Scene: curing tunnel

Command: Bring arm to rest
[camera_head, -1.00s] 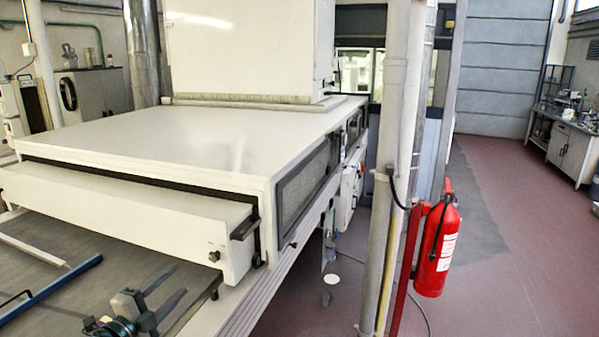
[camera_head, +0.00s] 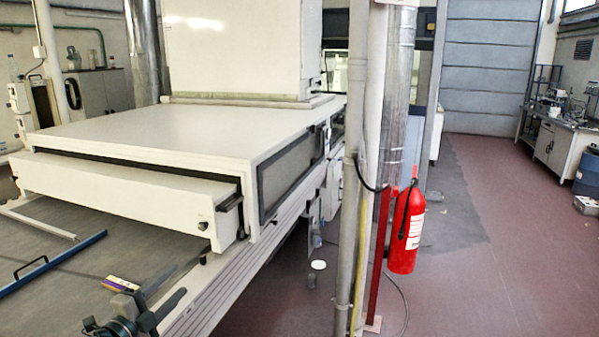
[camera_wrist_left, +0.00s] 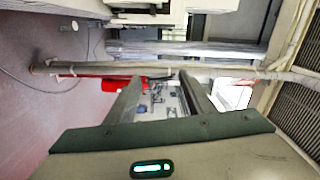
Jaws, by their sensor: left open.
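My left gripper (camera_head: 181,279) shows at the bottom of the head view, its two dark fingers spread and nothing between them. It is above the front of the grey conveyor bed (camera_head: 75,295) of the curing tunnel (camera_head: 190,130). In the left wrist view the fingers (camera_wrist_left: 161,76) also stand apart with an empty gap. My right gripper is in neither view.
A blue bar (camera_head: 70,256) with a handle crosses the bed. Grey posts and a red fire extinguisher (camera_head: 406,232) stand right of the tunnel. Red floor (camera_head: 470,270) is open beyond.

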